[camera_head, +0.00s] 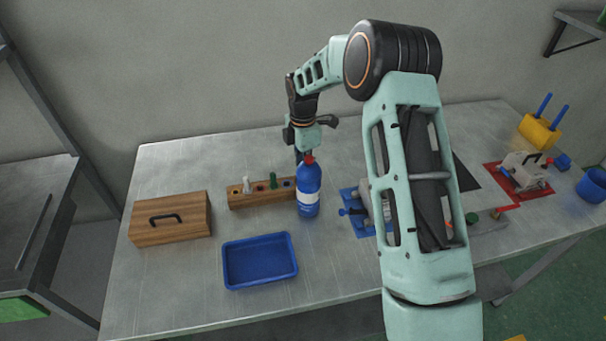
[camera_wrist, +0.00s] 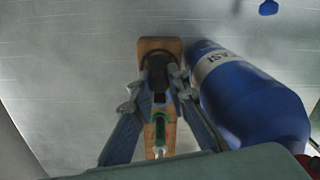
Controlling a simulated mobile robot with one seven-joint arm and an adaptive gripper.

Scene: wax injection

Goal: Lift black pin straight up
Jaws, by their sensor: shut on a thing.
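My gripper (camera_wrist: 158,92) is shut on the black pin (camera_wrist: 158,72), whose dark body shows between the two fingers in the wrist view. In the head view my gripper (camera_head: 300,152) points down above the right end of the wooden rack (camera_head: 262,199), and its tips are partly hidden behind the blue bottle. The rack also shows in the wrist view (camera_wrist: 158,44), under the pin. I cannot tell whether the pin's lower end is still in its hole. A white pin (camera_head: 246,186) and a green pin (camera_head: 273,181) stand upright in the rack.
The blue bottle (camera_head: 309,190) stands close in front of the rack's right end; in the wrist view it (camera_wrist: 245,98) is right beside my finger. A blue tray (camera_head: 260,286) and wooden box (camera_head: 170,234) lie nearby. A blue fixture (camera_head: 356,224) is to the right.

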